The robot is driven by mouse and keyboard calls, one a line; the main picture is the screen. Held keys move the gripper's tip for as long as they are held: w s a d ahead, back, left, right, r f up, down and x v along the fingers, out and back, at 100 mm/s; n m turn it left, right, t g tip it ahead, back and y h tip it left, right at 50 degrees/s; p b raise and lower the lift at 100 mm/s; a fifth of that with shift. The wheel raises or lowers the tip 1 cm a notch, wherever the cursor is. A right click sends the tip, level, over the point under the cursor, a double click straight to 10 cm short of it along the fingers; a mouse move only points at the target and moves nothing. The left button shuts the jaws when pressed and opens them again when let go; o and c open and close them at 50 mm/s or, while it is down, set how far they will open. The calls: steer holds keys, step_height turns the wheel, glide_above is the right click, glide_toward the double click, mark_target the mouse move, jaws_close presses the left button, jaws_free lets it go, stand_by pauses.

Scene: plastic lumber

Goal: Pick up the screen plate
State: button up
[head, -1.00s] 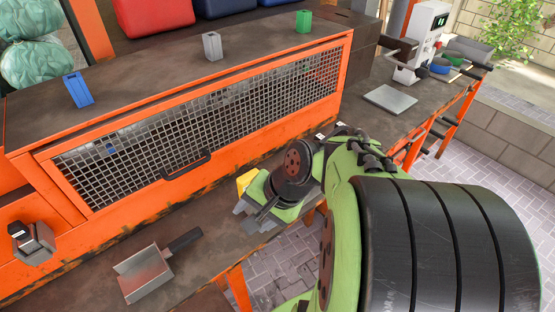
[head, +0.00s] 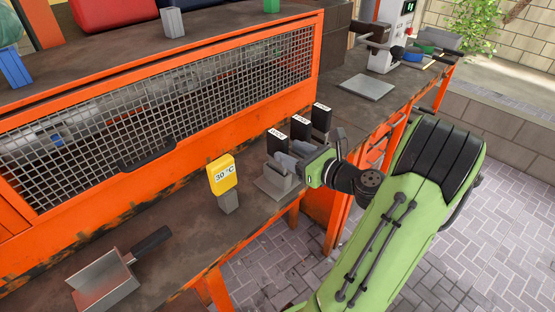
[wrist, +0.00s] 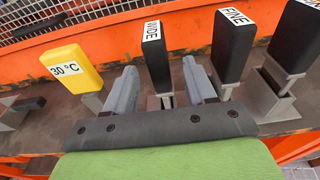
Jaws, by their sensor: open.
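Several black labelled plates stand upright in grey metal holders on the bench ledge; which is the screen plate I cannot tell. The one marked WIDE (wrist: 156,55) is in the middle of the wrist view, and in the head view it is the nearest black plate (head: 278,143). The one marked FINE (wrist: 232,45) stands to its right, with another black plate (wrist: 299,40) beyond. My gripper (wrist: 160,88) is open, its two grey fingers on either side of the WIDE plate. Contact cannot be told. In the head view my gripper (head: 284,162) is low at the holders.
A yellow 30 °C tag (head: 222,174) on a grey block stands left of the plates. A metal scoop (head: 105,279) lies on the ledge at lower left. An orange-framed mesh cover (head: 170,95) rises behind. A flat grey plate (head: 367,87) lies on the bench further back.

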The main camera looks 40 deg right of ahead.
mark_target(272, 145)
steer(key=w+b, duration=0.1)
steer(key=w, duration=0.2)
steer(key=w+f+b, duration=0.1)
steer(key=w, duration=0.3)
steer(key=shift+w+a+f, duration=0.1)
steer(key=shift+a+f, duration=0.1)
steer(key=shift+r, duration=0.1)
jaws_close()
